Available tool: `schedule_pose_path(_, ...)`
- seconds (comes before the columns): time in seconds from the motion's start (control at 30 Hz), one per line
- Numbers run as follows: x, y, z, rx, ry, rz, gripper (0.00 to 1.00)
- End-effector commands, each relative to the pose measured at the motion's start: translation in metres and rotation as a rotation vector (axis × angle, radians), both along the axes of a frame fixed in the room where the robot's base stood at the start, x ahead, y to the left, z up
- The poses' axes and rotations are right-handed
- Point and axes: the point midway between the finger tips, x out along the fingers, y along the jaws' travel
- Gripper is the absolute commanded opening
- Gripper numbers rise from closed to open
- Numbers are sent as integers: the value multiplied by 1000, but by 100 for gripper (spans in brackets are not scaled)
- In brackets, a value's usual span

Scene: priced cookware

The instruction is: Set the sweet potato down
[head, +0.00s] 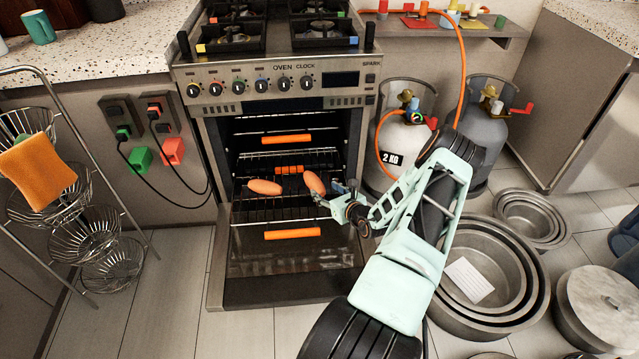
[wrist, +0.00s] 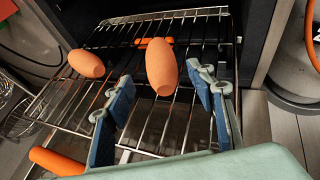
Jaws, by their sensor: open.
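Two orange sweet potatoes are at the pulled-out wire rack of the open oven. The right one (head: 314,182) is just in front of my gripper (head: 338,195); the left one (head: 264,187) lies farther left on the rack, apart from it. In the wrist view, the near sweet potato (wrist: 161,62) sits between and slightly beyond the blue fingertips of my gripper (wrist: 164,86). Gaps show on both sides of it, and the jaws are open. It appears to rest on the rack bars (wrist: 150,120); its underside is hidden. The other sweet potato (wrist: 86,63) is to the left.
The oven door (head: 290,258) is folded down with an orange handle (head: 292,234). Gas cylinders (head: 403,150) stand right of the oven. Steel pans (head: 535,290) lie on the floor at right. A wire basket stand (head: 85,235) is at left.

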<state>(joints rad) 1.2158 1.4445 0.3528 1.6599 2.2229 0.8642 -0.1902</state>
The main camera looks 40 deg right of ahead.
Motion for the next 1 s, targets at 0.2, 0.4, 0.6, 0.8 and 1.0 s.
schedule_pose_path(0.2,-30,5,13,0,1,0,50)
schedule_pose_path(0.4,-37,6,15,0,0,0,50)
schedule_pose_path(0.6,-37,6,15,0,0,0,50)
schedule_pose_path(0.8,-37,6,15,0,0,1,50)
schedule_pose_path(1.0,-28,13,25,-27,0,49,50)
